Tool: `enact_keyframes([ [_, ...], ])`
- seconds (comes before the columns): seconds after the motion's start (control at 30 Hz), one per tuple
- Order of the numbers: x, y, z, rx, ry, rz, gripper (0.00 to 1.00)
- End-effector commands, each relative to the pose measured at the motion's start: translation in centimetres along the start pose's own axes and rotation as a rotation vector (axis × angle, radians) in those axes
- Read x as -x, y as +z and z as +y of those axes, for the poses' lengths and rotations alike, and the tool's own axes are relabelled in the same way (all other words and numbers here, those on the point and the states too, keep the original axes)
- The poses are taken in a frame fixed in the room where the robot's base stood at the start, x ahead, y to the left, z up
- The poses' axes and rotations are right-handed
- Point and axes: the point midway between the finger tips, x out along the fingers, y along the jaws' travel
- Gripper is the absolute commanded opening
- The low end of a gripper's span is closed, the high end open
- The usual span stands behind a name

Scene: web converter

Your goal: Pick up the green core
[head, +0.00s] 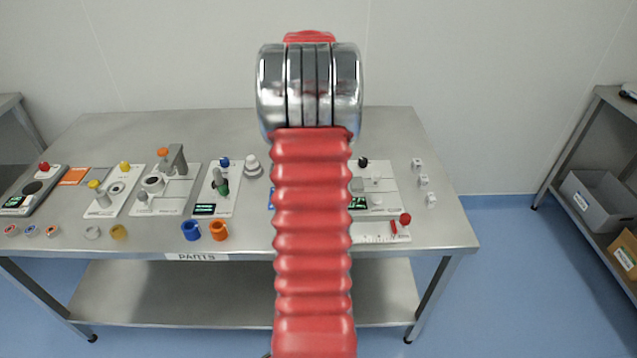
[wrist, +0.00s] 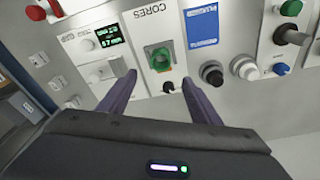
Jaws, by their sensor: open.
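In the wrist view, the green core (wrist: 160,67) sits on a white plate (wrist: 141,36) marked CORES. My gripper (wrist: 159,78) is open, with one dark purple finger at each side. The core shows beyond the fingertips, roughly centred between them in the picture, and nothing is held. How far the fingers are above it cannot be told. In the head view, my red arm covers the core and the gripper.
A blue card (wrist: 201,28) lies right of the CORES plate. A black knob (wrist: 168,87) shows just in front of the core. A unit with a green display (wrist: 110,34) stands left. Several stations and loose rings crowd the steel table (head: 237,128); its back strip is clear.

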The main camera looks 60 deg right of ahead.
Motion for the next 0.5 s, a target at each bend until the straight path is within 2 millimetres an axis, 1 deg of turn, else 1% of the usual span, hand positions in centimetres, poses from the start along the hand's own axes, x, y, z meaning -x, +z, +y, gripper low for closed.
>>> enact_keyframes([
  [0.4, -6.3, 0.1, 0.1, -0.001, 0.001, -0.003, 0.58],
  [0.5, -7.3, 0.0, 0.0, -0.001, 0.0, -0.001, 0.58],
])
